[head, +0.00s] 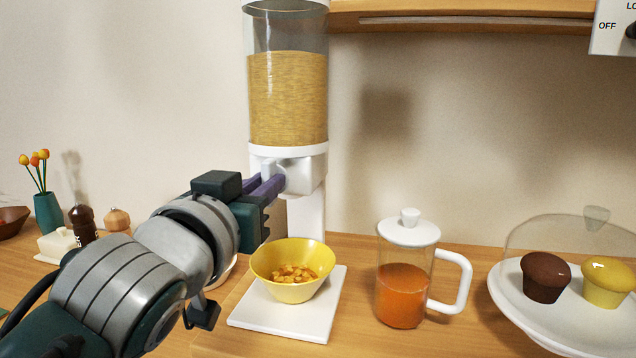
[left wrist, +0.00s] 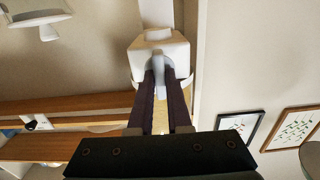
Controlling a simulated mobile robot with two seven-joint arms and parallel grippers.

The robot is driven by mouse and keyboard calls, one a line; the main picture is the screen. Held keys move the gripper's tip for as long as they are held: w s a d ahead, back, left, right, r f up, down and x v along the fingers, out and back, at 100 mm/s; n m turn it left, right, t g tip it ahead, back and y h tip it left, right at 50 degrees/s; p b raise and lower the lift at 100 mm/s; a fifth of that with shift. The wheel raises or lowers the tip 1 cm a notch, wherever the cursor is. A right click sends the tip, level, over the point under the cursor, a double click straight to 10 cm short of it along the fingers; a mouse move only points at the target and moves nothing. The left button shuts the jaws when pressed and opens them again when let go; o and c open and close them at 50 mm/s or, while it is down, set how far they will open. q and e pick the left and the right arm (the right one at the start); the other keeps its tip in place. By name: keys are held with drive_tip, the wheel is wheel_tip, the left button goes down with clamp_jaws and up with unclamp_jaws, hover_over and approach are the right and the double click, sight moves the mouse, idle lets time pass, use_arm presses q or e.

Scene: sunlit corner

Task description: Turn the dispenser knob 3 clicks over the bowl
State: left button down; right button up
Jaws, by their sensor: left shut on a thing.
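The cereal dispenser (head: 288,95) stands on the counter, its clear hopper partly filled with yellow flakes. Its white outlet block shows in the left wrist view (left wrist: 172,50). My left gripper (head: 276,184) is shut on the dispenser knob (head: 269,171), which sticks out from the front of the block. In the left wrist view the two dark fingers close around the grey knob (left wrist: 158,72). The yellow bowl (head: 312,289) sits upright on the white base below the outlet, with some orange-yellow flakes (head: 292,273) in it. My right gripper does not show.
A lidded glass jug (head: 402,295) of orange drink stands right of the bowl. A domed cake stand (head: 560,325) with two muffins is at far right. A teal vase (head: 48,213), brown mill (head: 82,224) and butter dish (head: 58,244) stand at left. A shelf (head: 460,17) hangs above.

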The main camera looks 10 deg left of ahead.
use_arm(q)
drive_tip(key=shift+m, duration=0.3)
drive_tip(key=m+p, duration=0.2)
drive_tip(key=m, duration=1.4)
drive_tip(key=shift+d+f+m, duration=0.1)
drive_tip(key=shift+d+m, duration=0.05)
drive_tip(key=shift+m, duration=0.25)
drive_tip(key=c, duration=0.9)
unclamp_jaws()
drive_tip(key=shift+o, duration=0.2)
drive_tip(key=shift+s, duration=0.1)
